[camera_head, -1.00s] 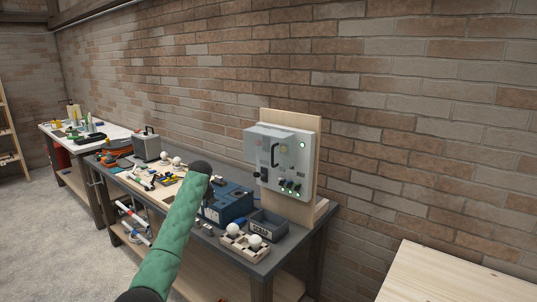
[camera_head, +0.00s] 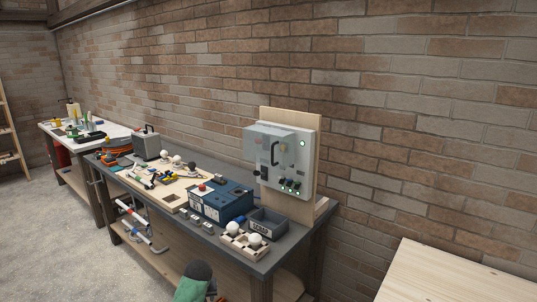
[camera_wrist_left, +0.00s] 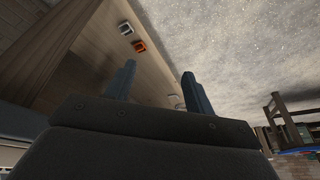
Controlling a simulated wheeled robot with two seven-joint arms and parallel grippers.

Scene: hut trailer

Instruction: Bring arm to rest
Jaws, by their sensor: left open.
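My left gripper (camera_wrist_left: 158,84) shows in the left wrist view with its two blue-grey fingers apart and nothing between them. Beyond them are a wooden surface and a speckled grey floor. In the head view only a piece of my green-sleeved arm (camera_head: 192,283) with a dark joint shows, low at the bottom edge, in front of the workbench (camera_head: 270,262). The fingers cannot be made out there. My right gripper is in neither view.
The workbench carries a blue box (camera_head: 222,205), a grey bin (camera_head: 268,222), a holder with white bulbs (camera_head: 240,243) and a wall-side control box (camera_head: 284,160). A pale wooden tabletop (camera_head: 460,278) is at the lower right. Open floor (camera_head: 60,220) lies left.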

